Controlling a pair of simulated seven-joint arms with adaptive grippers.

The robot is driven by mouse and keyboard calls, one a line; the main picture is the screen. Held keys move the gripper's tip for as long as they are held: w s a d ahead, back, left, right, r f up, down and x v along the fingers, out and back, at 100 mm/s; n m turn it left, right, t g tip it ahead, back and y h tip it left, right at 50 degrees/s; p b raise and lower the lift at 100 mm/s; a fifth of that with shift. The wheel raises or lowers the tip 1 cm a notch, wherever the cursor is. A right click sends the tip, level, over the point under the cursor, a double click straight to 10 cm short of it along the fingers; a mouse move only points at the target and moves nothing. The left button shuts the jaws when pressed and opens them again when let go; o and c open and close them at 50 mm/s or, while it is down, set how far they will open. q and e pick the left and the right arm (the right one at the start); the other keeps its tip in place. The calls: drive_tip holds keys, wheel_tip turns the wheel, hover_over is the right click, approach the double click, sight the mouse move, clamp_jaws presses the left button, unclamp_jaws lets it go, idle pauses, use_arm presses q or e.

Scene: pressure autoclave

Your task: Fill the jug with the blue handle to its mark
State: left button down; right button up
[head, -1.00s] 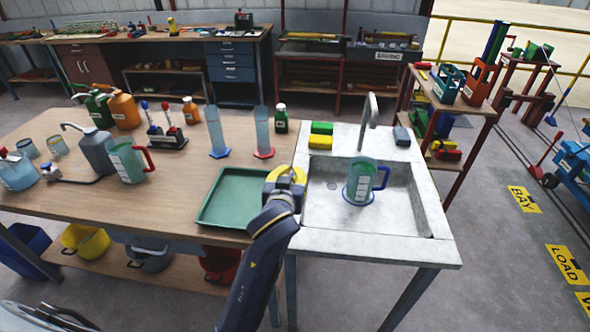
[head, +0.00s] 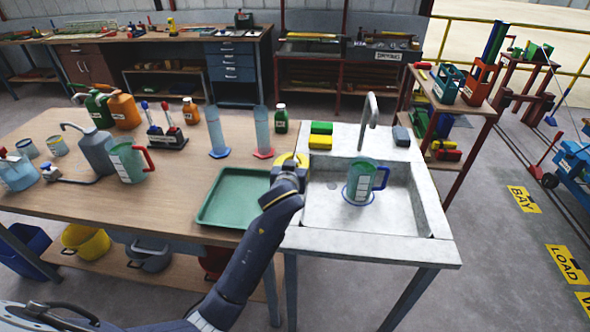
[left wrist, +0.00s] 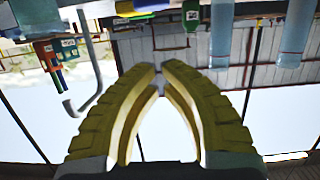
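The jug with the blue handle (head: 360,182) stands upright in the sink basin (head: 408,205), on a blue-rimmed round spot, handle to the right. It is greenish and see-through with pale marks; I cannot tell its water level. The grey tap (head: 371,112) rises behind it, its spout above the jug; no stream shows. It also shows in the left wrist view (left wrist: 88,70). My left gripper (head: 292,160) is at the sink's left edge, left of the jug and apart from it. Its yellow fingers (left wrist: 158,68) come together at the tips with nothing between. My right gripper is out of view.
Yellow and green blocks (head: 320,135) lie on the sink's back ledge, and a grey block (head: 402,136) at its right. A green tray (head: 215,212) is left of the sink. Two tall cylinders (head: 262,135), a red-handled jug (head: 127,162) and bottles stand on the table.

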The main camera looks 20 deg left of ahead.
use_arm(q)
drive_tip(key=shift+x, duration=0.8)
wheel_tip(320, 180, down, 2)
drive_tip(key=shift+s+f, duration=0.1)
drive_tip(key=shift+s, duration=0.05)
drive_tip(key=shift+f, duration=0.85)
